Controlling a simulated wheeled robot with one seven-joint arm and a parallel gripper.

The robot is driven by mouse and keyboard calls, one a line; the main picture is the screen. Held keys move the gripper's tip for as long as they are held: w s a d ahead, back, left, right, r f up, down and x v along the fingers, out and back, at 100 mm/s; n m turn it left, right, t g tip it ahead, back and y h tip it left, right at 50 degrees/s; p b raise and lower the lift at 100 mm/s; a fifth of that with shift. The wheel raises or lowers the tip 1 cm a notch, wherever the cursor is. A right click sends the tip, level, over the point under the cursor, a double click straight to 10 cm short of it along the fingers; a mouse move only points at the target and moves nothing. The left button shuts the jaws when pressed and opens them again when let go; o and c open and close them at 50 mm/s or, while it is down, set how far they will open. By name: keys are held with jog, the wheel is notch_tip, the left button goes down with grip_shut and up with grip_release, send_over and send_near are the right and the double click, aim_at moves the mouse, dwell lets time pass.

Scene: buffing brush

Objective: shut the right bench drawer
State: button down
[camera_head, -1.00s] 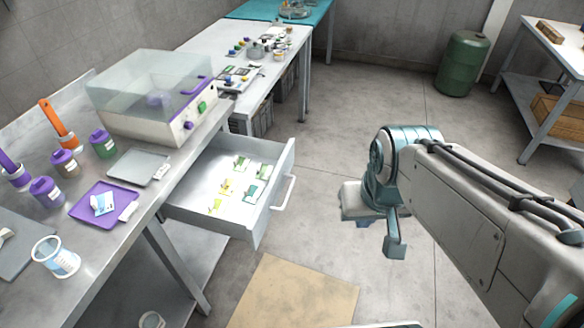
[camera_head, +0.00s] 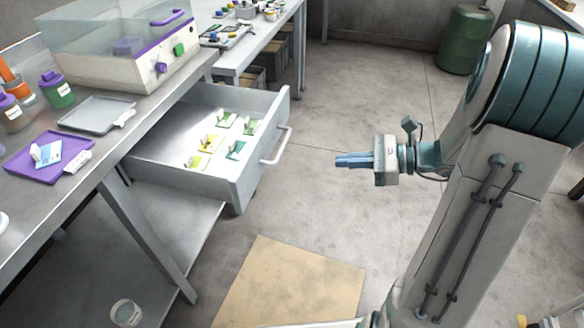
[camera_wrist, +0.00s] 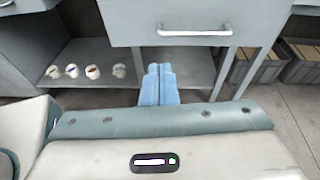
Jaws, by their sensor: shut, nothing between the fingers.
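The bench drawer (camera_head: 250,158) is pulled well out of the metal bench, with several green and yellow packets (camera_head: 222,135) inside. Its bar handle (camera_head: 277,147) is on the front face, which also shows in the wrist view with the handle (camera_wrist: 194,31) above my fingers. My gripper (camera_head: 340,160) is to the right of the handle, apart from it, pointing left toward the drawer front. In the wrist view my blue fingers (camera_wrist: 159,75) are together with nothing between them.
The bench top holds a clear-lidded machine (camera_head: 130,55), a grey tray (camera_head: 95,113) and a purple tray (camera_head: 48,157). A tan mat (camera_head: 290,285) lies on the floor. The floor between gripper and drawer is clear. A green barrel (camera_head: 465,40) stands at the back.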

jog(key=w+a+f+b, duration=0.1)
jog(key=w+a+f, duration=0.1)
jog(key=a, duration=0.4)
jog(key=w+a+f+m+b, duration=0.1)
jog(key=w+a, duration=0.2)
jog(key=a, duration=0.3)
jog(key=shift+w+f+t, duration=0.3)
jog(key=shift+f, duration=0.05)
